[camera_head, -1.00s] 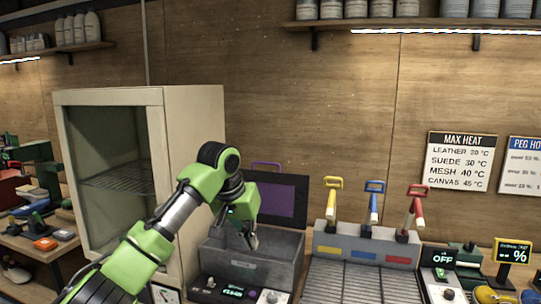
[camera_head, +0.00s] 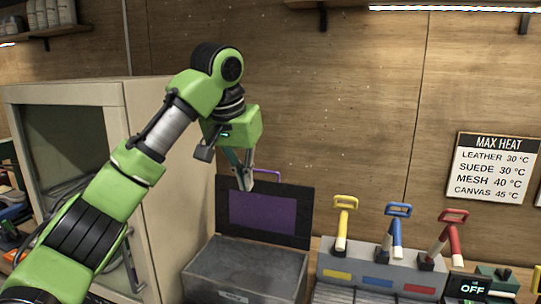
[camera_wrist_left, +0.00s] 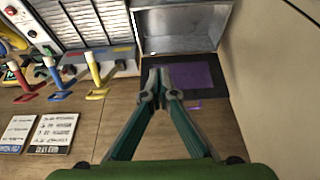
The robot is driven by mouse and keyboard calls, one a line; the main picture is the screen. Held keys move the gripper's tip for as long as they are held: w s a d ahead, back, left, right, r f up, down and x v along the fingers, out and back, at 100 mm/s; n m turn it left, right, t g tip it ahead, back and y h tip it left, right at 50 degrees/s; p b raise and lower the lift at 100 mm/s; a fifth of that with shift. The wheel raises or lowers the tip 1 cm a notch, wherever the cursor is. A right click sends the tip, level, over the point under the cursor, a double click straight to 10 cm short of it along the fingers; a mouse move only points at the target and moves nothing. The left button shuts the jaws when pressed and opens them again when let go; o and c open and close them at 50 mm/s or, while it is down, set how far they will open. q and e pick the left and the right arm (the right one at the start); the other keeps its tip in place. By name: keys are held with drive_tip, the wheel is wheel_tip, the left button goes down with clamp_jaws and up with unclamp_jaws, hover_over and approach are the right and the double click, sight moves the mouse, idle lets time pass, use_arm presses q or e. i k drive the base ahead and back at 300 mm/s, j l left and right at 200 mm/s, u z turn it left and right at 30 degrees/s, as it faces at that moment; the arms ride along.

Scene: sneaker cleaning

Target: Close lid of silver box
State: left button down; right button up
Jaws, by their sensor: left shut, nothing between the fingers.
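The silver box (camera_head: 246,271) stands on the bench with its top open. Its lid (camera_head: 264,211), dark with a purple inner panel, stands up at the back of the box, against the wooden wall side. A purple handle shows behind the lid's top edge. My left gripper (camera_head: 245,186) is shut and empty, in front of the upper left part of the lid in the head view. In the left wrist view the shut fingertips (camera_wrist_left: 160,72) overlap the lid (camera_wrist_left: 190,76), with the open box (camera_wrist_left: 180,28) beyond. I cannot tell whether they touch the lid. My right gripper is not in view.
A beige cabinet (camera_head: 169,150) with a glass door stands left of the box. A grey block with yellow (camera_head: 343,222), blue (camera_head: 396,230) and red (camera_head: 449,235) levers stands to the right. The wall above the box is clear.

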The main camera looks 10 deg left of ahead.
sight(261, 218)
drive_tip(key=i, duration=1.2)
